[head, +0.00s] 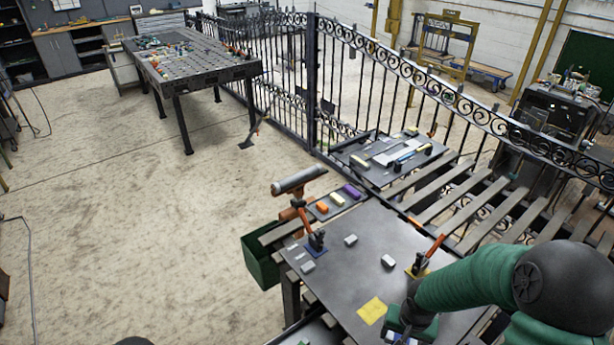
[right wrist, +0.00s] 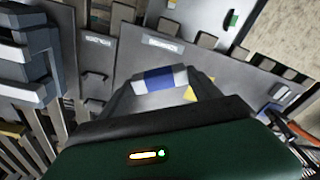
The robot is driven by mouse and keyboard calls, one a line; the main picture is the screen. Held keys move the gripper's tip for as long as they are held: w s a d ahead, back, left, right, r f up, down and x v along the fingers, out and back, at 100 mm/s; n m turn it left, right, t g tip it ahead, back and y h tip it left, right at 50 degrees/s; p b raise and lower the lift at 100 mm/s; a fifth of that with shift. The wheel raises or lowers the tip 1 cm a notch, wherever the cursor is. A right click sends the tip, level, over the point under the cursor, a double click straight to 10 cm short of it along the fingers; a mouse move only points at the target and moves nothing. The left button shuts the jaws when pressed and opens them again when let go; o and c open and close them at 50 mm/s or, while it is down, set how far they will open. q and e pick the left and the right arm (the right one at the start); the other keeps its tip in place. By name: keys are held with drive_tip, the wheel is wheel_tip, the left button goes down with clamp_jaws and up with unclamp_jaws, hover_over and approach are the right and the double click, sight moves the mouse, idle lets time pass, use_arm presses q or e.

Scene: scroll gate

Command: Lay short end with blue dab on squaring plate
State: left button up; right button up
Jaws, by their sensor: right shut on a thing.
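My right gripper (right wrist: 160,84) is shut on a short silver bar with a blue dab (right wrist: 160,78) around its middle. The bar's pale ends show on both sides of the blue. In the head view my green right arm comes in from the right, and its gripper (head: 408,326) is low over the front right of the dark plate on the bench, likely the squaring plate (head: 345,280). Whether the bar touches the plate cannot be told. A yellow square (head: 372,310) lies on the plate just left of the gripper. My left gripper is not in view.
Two orange-handled clamps (head: 315,240) (head: 422,264) and small grey blocks (head: 388,261) (head: 350,240) stand on the plate. Slats (head: 460,215) and an iron fence (head: 400,75) are beyond. The plate's middle is clear.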

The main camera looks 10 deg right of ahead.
drive_tip(key=w+a+n+b, duration=0.3)
drive_tip(key=a+n+b, duration=0.25)
drive_tip(key=a, duration=0.55)
drive_tip(key=w+d+f+m, duration=0.1)
drive_tip(key=w+d+m, duration=0.1)
drive_tip(key=d+m, duration=0.2)
drive_tip(key=w+d+f+m+p, duration=0.1)
drive_tip(key=d+m, duration=0.3)
drive_tip(key=d, duration=0.7)
drive_tip(key=w+d+f+m+p, duration=0.1)
drive_tip(key=w+d+f+m, duration=0.2)
drive_tip(key=d, duration=0.4)
drive_tip(key=shift+w+d+m+g, duration=0.2)
drive_tip(key=shift+m+g, duration=0.1)
drive_tip(key=shift+m, duration=0.15)
drive_tip(key=shift+s+a+f+b, duration=0.1)
drive_tip(key=shift+a+f+b, duration=0.05)
drive_tip(key=shift+f+b, duration=0.5)
wheel_tip(320, 180, down, 3)
drive_tip(key=shift+f+b, duration=0.1)
drive_tip(key=shift+b, duration=1.05)
drive_tip(key=shift+f, duration=0.35)
drive_tip(key=shift+f+b, duration=0.35)
drive_tip(key=shift+f, duration=0.05)
